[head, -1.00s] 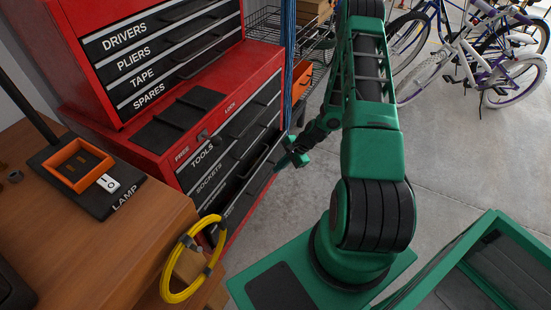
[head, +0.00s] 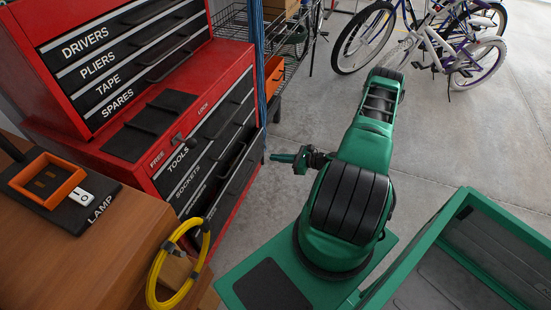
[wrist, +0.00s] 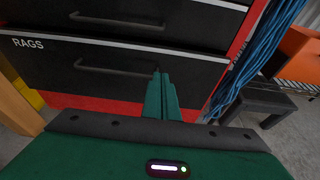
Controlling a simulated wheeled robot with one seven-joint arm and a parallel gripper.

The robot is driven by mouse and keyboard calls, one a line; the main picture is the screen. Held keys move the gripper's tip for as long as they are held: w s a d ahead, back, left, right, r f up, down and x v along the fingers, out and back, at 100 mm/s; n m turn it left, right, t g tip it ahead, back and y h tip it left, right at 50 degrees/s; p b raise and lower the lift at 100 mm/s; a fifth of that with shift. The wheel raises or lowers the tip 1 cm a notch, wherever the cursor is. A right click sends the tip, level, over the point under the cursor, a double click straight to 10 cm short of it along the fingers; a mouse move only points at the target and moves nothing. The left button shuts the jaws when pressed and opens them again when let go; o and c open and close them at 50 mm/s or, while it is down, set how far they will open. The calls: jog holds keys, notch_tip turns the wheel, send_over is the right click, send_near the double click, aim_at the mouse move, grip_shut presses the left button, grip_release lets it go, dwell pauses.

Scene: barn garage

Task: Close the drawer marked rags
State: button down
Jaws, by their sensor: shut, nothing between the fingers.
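The drawer marked rags (wrist: 45,72) is the low black drawer in the wrist view, with a pale strip, its label at the left and a dark bar handle (wrist: 115,68). Its front looks nearly in line with the drawer above; I cannot tell whether a small gap is left. My gripper (wrist: 161,82) is shut and empty, its fingertips pointing at the drawer front right of the handle. Contact cannot be made out. In the head view my gripper (head: 283,158) is beside the right edge of the red tool chest (head: 240,75); the rags label is hidden there.
A wooden bench (head: 110,250) with a yellow hose coil (head: 160,265) stands left of the chest's lower front. Blue cords (wrist: 245,60) hang at the chest's right side, near a dark stand (wrist: 262,100). Bicycles (head: 440,40) stand at the back; concrete floor (head: 450,140) is clear.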

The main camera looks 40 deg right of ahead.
send_near(248, 153)
jog(key=x, duration=0.5)
jog(key=shift+w+f, duration=0.1)
jog(key=shift+f, duration=0.25)
jog(key=shift+w+a, duration=0.25)
jog(key=shift+w, duration=0.2)
